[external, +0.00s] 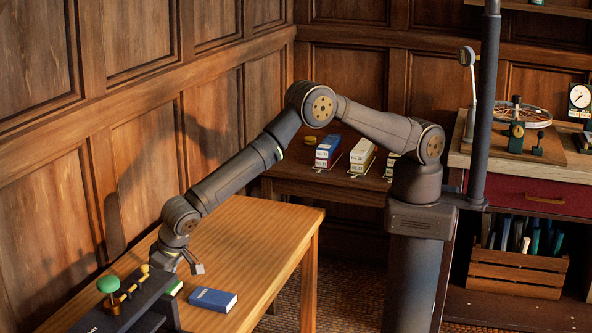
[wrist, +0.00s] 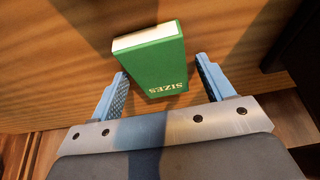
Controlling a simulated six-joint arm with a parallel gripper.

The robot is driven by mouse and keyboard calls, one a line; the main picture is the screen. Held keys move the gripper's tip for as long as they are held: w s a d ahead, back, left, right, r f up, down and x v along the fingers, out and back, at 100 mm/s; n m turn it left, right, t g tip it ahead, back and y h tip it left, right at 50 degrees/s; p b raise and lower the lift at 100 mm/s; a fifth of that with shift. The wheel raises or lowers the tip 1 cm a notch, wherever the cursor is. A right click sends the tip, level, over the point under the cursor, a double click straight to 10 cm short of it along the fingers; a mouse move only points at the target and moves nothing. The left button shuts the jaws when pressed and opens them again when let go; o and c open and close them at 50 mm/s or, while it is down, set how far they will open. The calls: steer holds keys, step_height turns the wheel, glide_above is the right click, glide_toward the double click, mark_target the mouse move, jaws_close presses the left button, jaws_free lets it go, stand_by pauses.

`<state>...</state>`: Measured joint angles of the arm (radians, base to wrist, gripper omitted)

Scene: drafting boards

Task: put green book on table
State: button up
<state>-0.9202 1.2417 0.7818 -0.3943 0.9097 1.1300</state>
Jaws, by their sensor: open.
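The green book (wrist: 152,62) shows in the wrist view, with "SIZES" on its green face and pale page edges along one side. It appears to be on or just above the wooden table (wrist: 60,45); I cannot tell whether it touches. My gripper (wrist: 162,75) is open, with one blue finger on each side of the book's lower end. In the external view my gripper (external: 190,265) is low over the table (external: 262,232). A small green patch, likely the green book (external: 174,288), shows there, mostly hidden by a dark device.
A blue book (external: 213,299) lies on the table just right of my gripper. The dark device (external: 125,300) with a green knob stands at the front left. The table's right part is clear. A wood-panelled wall runs along the left. Boxes (external: 328,150) stand on a back table.

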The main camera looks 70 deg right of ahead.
steer(key=v, duration=1.2)
steer(key=x, duration=1.1)
steer(key=shift+w+f, duration=0.15)
steer(key=shift+f, duration=0.1)
steer(key=shift+w, duration=0.1)
steer(key=shift+r, duration=1.4)
